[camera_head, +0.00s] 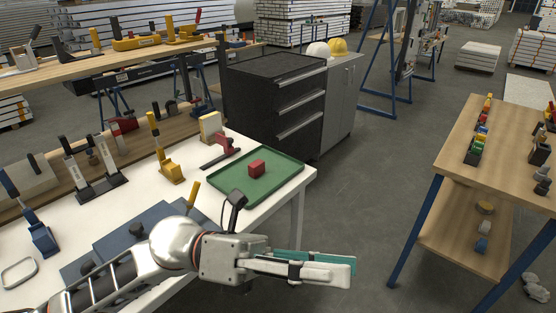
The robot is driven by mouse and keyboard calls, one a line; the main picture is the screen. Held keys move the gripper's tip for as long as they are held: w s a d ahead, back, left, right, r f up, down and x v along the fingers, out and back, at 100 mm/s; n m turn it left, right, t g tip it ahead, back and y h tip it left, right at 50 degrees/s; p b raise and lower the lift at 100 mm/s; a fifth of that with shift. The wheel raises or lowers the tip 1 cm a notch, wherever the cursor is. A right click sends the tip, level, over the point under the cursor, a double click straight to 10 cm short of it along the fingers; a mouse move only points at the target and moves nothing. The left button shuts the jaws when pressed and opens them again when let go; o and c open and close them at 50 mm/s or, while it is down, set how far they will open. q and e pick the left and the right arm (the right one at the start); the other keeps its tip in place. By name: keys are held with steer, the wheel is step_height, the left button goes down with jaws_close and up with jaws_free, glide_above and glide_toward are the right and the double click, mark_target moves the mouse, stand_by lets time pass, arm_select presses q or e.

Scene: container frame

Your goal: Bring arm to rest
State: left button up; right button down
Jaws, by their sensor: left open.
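My left arm comes in from the lower left over the front of the white workbench (75,225). My left gripper (343,269) points to the right, past the bench's right end and above the grey floor. Its light fingers with teal pads show nearly edge-on. It is open, and I see nothing held in it. My right gripper is not in view.
Several clamps stand further left. A dark drawer cabinet (262,95) is behind. A wooden table (452,155) stands right, with open floor (365,185) between.

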arm_select(q)
steer(key=w+a+f+n+t+h, duration=0.1)
steer(key=w+a+f+n+t, duration=0.15)
steer(key=w+n+t, duration=0.5)
steer(key=w+a+f+n+t+h, duration=0.1)
steer(key=w+a+n+t, duration=0.3)
steer(key=n+t, duration=0.65)
steer(key=w+a+f+n+t+y, duration=0.45)
steer(key=f+n+y, duration=0.25)
steer(key=f+n, duration=0.3)
steer(key=s+a+f+n+y, duration=0.1)
steer(key=a+f+n+y, duration=0.25)
steer(key=f, duration=0.25)
steer(key=a+f+n+g+y, duration=0.1)
steer(key=a+f+n+y, duration=0.2)
steer(key=f, duration=0.4)
steer(key=s+a+f+n+y, duration=0.1)
steer(key=a+f+n+y, duration=0.15)
steer(key=f+n, duration=0.3)
steer(key=s+a+f+n+g+y, duration=0.1)
steer(key=s+a+f+n+g, duration=0.1)
steer(key=s+f, duration=0.3)
steer(key=s+a+f+n+g+y, duration=0.1)
steer(key=s+a+f+n+g, duration=0.1)
steer(key=s+a+f, duration=0.3)
step_height(320, 180, down, 4)
steer(key=shift+s+r+y, duration=0.15)
steer(key=shift+s+y, duration=0.15)
steer(key=shift+s, duration=0.1)
